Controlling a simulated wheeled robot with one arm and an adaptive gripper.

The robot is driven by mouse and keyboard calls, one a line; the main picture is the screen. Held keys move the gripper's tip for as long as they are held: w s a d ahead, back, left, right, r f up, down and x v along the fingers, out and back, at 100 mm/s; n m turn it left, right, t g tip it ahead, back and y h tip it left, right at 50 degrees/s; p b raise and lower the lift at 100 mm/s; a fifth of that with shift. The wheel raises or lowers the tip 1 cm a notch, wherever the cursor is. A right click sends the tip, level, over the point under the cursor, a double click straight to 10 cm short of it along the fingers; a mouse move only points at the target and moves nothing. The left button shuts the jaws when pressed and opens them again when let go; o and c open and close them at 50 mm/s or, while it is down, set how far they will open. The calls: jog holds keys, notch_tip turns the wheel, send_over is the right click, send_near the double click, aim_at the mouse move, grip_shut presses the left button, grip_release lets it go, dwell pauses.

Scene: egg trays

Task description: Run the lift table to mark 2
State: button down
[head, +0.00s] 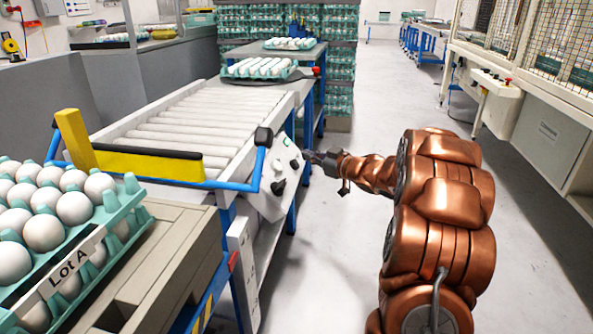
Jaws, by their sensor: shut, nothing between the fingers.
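A white upright strip (241,262) with small markings stands below the panel; the markings are too small to read. A slatted wooden pallet (150,268) at lower left carries egg trays labelled Lot A (75,265).
A blue rail (225,184) and a yellow-and-black bar (150,162) cross the rollers' near end. A table (297,55) with egg trays stands behind, before stacked trays. A caged machine (545,110) stands at right. The floor (365,95) between is clear.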

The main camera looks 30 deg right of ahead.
jog(key=shift+w+a+f, duration=0.3)
jog(key=shift+a+f, duration=0.1)
jog(key=shift+f, duration=0.05)
jog(key=shift+w+a+f, duration=0.5)
jog(key=shift+a+f, duration=0.1)
jog(key=shift+f, duration=0.1)
dwell(4.3)
jog(key=shift+r+p, duration=0.15)
jog(key=shift+p, duration=0.15)
dwell(1.3)
jog(key=shift+s+d+r+p, duration=0.5)
jog(key=shift+d+r+p, duration=0.1)
jog(key=shift+p, duration=0.4)
